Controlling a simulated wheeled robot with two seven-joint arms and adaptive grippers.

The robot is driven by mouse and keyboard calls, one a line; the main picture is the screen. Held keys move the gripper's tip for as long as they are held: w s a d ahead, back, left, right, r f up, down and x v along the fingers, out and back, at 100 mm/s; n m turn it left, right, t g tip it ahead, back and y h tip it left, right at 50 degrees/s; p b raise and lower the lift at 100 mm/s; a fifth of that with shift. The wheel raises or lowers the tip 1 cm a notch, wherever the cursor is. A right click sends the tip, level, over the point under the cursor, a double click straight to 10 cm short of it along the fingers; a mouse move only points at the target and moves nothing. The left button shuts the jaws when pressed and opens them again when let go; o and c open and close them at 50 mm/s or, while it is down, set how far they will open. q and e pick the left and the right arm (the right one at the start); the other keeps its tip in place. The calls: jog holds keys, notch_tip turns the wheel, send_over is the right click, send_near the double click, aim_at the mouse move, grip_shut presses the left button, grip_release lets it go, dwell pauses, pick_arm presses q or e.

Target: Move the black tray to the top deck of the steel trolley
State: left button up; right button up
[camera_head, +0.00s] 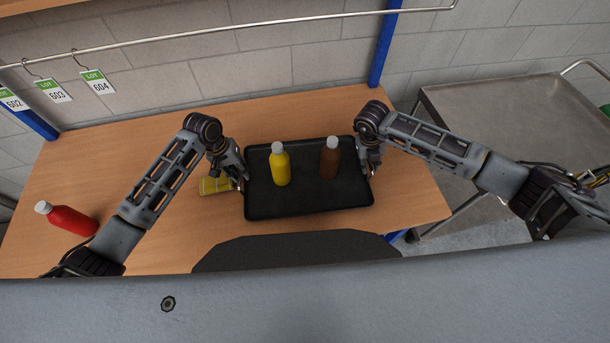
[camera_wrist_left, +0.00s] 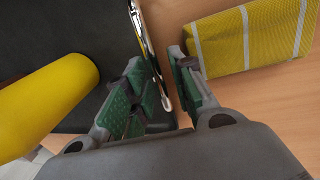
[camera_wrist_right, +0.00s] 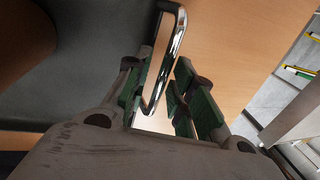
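The black tray (camera_head: 310,200) lies flat on the wooden table with a yellow bottle (camera_head: 281,168) and a brown bottle (camera_head: 329,163) standing on it. My left gripper (camera_head: 241,179) is at the tray's left side. In the left wrist view its open fingers (camera_wrist_left: 160,70) straddle a chrome handle (camera_wrist_left: 150,50). My right gripper (camera_head: 367,168) is at the tray's right side. In the right wrist view its open fingers (camera_wrist_right: 157,85) straddle the other chrome handle (camera_wrist_right: 175,45). The steel trolley (camera_head: 500,110) stands right of the table; its visible top deck is empty.
A red bottle (camera_head: 72,220) lies on the table at the left. A rail with lot tags (camera_head: 97,82) runs along the back wall. A gap separates table and trolley.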

pick_arm(q)
grip_shut()
pick_arm(e)
grip_shut()
